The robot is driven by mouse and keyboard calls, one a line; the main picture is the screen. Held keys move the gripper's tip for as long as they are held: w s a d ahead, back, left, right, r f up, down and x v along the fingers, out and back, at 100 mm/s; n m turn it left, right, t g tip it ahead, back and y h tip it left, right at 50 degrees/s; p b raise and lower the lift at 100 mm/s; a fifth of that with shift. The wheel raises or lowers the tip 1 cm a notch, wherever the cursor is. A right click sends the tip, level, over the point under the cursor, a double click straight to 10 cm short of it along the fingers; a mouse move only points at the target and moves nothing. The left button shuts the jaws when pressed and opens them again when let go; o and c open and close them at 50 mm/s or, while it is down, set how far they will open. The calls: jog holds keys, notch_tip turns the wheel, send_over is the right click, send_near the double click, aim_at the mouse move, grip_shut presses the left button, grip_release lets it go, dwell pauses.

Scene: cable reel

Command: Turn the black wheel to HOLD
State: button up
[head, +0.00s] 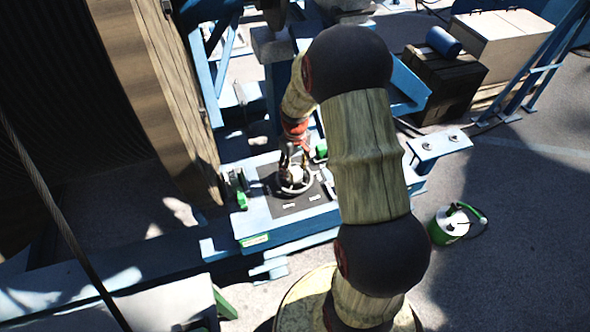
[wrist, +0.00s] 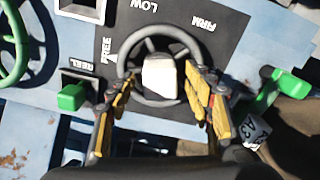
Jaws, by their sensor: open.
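The black wheel (wrist: 186,46), a dark ring with a pale block (wrist: 160,77) at its centre, sits on a dark panel (wrist: 226,50). The panel carries the words FREE, LOW and FIRM around the wheel; I cannot see the word HOLD. In the head view the wheel (head: 309,184) shows small on the blue bench. My gripper (wrist: 164,92) is open, its yellow-padded fingers on either side of the wheel's near part. Whether they touch the rim I cannot tell. In the head view my gripper (head: 293,160) is just over the wheel, partly hiding it.
A green handle (wrist: 72,97) beside the word REEL is left of the panel; another green handle (wrist: 290,82) is at right. A green wheel (wrist: 14,68) is at far left. The big wooden reel (head: 165,90) stands left of the bench. A green-and-white can (head: 449,226) is on the floor.

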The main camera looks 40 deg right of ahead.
jog(key=shift+f, duration=0.6)
jog(key=c, duration=0.4)
grip_shut()
